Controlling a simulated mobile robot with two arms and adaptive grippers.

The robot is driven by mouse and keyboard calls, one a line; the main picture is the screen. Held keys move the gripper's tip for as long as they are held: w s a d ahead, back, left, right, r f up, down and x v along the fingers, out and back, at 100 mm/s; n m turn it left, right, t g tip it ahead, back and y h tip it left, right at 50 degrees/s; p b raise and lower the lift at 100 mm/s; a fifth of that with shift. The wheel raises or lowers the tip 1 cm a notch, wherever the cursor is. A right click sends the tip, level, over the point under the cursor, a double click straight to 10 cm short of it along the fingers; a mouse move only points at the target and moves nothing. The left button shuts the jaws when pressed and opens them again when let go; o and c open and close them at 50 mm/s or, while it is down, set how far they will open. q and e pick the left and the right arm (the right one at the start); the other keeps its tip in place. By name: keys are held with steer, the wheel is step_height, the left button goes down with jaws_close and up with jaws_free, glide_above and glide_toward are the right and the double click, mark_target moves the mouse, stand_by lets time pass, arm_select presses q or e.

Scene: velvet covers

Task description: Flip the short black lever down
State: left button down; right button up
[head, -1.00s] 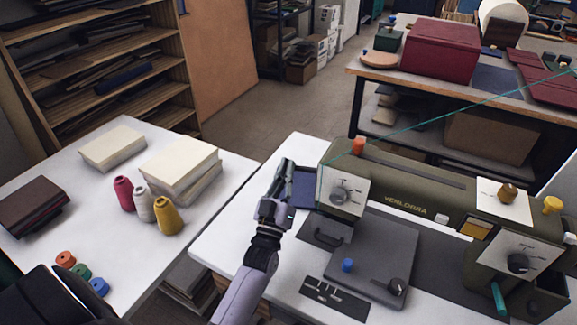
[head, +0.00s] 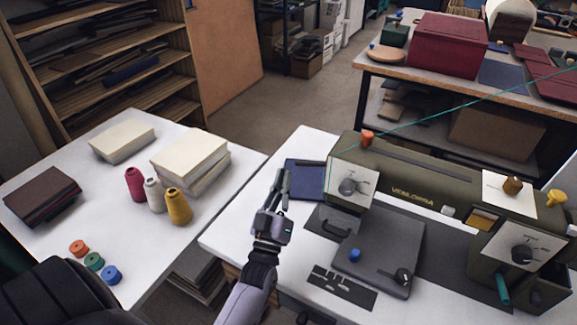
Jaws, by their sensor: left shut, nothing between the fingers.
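An olive-green sewing machine (head: 415,178) stands on the white table at the right. Small black controls show on it: a dark knob or lever (head: 522,254) on the right pale plate, and another (head: 403,276) on the grey bed plate. I cannot tell which is the short black lever, or its exact position. A grey dial (head: 349,187) sits on the left pale plate. My left gripper (head: 282,176) is shut and empty, left of the machine and apart from these controls. My right gripper is out of view.
A dark blue folder (head: 305,178) lies just behind my left gripper. A blue knob (head: 355,255) stands on the bed plate, with a flat black slotted piece (head: 342,287) before it. Thread spools (head: 153,194) and books (head: 190,158) occupy the left table; a floor gap separates the tables.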

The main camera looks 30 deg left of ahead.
arm_select(q)
steer(key=shift+v, duration=1.45)
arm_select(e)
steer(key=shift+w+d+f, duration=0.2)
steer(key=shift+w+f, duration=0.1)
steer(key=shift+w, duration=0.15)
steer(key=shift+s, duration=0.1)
